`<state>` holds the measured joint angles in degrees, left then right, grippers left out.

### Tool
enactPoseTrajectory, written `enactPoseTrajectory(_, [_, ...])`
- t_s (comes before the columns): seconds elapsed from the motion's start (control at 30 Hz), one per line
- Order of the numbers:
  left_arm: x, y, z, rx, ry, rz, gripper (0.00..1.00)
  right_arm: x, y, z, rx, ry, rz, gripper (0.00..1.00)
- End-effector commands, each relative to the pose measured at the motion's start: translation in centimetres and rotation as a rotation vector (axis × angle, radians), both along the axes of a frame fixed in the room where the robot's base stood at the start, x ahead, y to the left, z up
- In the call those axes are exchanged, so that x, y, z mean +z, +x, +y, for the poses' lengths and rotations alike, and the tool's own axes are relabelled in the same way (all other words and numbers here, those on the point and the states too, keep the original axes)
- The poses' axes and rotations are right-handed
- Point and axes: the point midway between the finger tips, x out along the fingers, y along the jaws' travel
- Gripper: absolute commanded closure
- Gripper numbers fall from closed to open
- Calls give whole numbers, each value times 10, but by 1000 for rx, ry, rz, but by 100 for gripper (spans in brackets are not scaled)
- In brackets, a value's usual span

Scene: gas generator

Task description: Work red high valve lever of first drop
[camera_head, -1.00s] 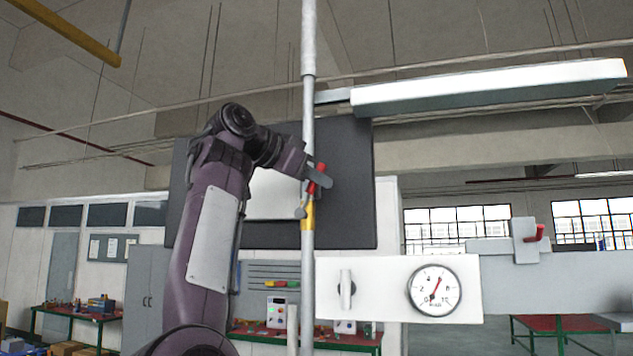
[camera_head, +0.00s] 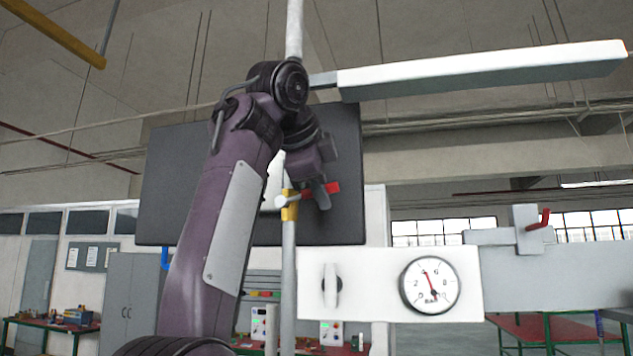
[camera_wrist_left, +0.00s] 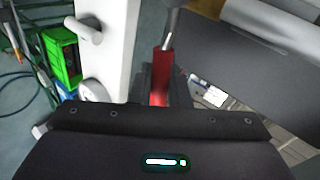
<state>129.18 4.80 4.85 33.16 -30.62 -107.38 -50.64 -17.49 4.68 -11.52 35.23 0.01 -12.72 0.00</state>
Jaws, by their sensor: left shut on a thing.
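The red valve lever (camera_head: 332,187) sits on a yellow-bodied valve (camera_head: 289,205) on the vertical grey pipe (camera_head: 289,258). The lever lies nearly level and points right, tilted slightly up. My left gripper (camera_head: 322,194) is shut on the red lever, and the wrist and forearm partly hide the pipe above the valve. In the left wrist view the red lever (camera_wrist_left: 161,75) stands between the dark fingers. My right gripper is in neither view.
A white panel (camera_head: 385,262) with a round gauge (camera_head: 440,286) and a white handle (camera_head: 331,286) stands right of the pipe. Another red lever (camera_head: 540,219) is farther right. A dark board (camera_head: 345,150) is behind the valve, and a long white beam (camera_head: 480,72) runs above.

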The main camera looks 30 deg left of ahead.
Motion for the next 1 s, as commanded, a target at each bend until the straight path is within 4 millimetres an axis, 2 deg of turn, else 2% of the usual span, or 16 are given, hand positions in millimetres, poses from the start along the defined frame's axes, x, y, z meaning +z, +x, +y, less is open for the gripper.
enactPoseTrajectory(0.2, [-11, 1, -1, 1, 115, 30, 100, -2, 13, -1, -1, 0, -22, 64])
enactPoseTrajectory(0.5, [-16, 1, -1, 1, 185, 48, 100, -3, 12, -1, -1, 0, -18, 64])
enactPoseTrajectory(0.93, [-18, 1, -1, 1, 194, 54, 100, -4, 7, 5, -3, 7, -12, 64])
enactPoseTrajectory(0.97, [-18, 2, -1, 0, 193, 55, 80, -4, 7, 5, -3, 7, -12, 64])
enactPoseTrajectory(1.0, [-18, 2, -1, 1, 193, 55, 75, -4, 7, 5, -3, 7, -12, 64])
